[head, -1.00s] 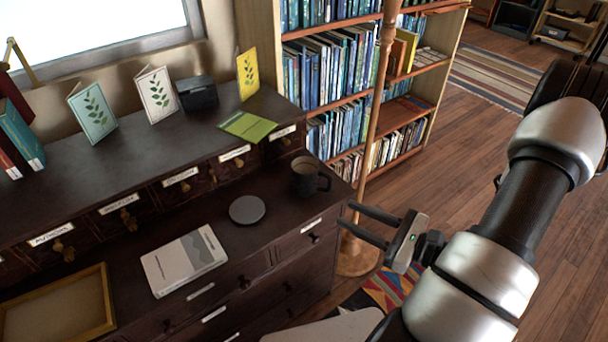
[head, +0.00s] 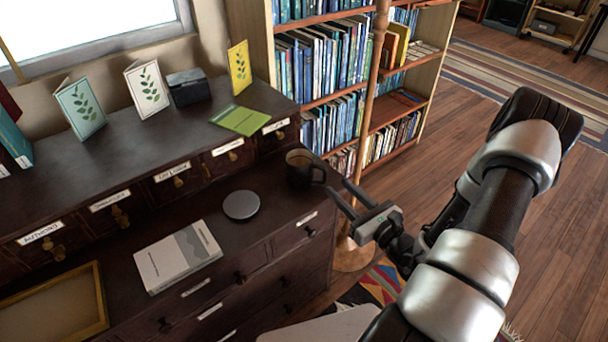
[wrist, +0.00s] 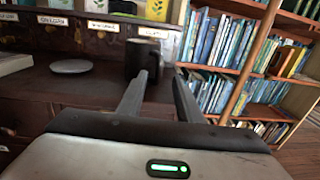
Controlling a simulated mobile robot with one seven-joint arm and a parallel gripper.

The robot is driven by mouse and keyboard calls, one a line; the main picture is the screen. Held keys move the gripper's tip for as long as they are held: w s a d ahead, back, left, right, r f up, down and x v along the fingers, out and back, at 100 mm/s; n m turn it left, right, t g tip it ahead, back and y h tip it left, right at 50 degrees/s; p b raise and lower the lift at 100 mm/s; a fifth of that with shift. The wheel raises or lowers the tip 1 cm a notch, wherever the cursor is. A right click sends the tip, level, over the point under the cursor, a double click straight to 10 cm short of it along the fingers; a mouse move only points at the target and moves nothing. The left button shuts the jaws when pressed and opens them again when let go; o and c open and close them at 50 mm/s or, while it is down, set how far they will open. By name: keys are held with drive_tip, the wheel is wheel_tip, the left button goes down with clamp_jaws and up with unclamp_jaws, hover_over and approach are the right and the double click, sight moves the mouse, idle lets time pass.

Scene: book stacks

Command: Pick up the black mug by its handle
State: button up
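The black mug (head: 299,168) stands upright on the dark desk at its right end, with its handle on the right side, toward my gripper. It also shows in the wrist view (wrist: 142,58), beyond the fingertips. My gripper (head: 338,190) is open, its two fingers pointing at the mug from the right. The fingers are close to the handle; I cannot tell whether the handle lies between them. In the wrist view my gripper (wrist: 162,75) has a gap between its fingers, and the left finger overlaps the mug's lower right part.
A grey disc (head: 241,205) and a book (head: 178,256) lie on the desk left of the mug. Behind the mug rises the row of small labelled drawers (head: 228,153). A wooden pole (head: 372,110) stands behind my gripper, before the bookshelf (head: 335,75).

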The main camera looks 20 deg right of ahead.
sight(327, 175)
drive_tip(key=x, duration=0.3)
drive_tip(key=b+x, duration=0.1)
drive_tip(key=x, duration=0.1)
drive_tip(key=shift+w+a+r, duration=0.15)
drive_tip(key=shift+w+r, duration=0.15)
clamp_jaws()
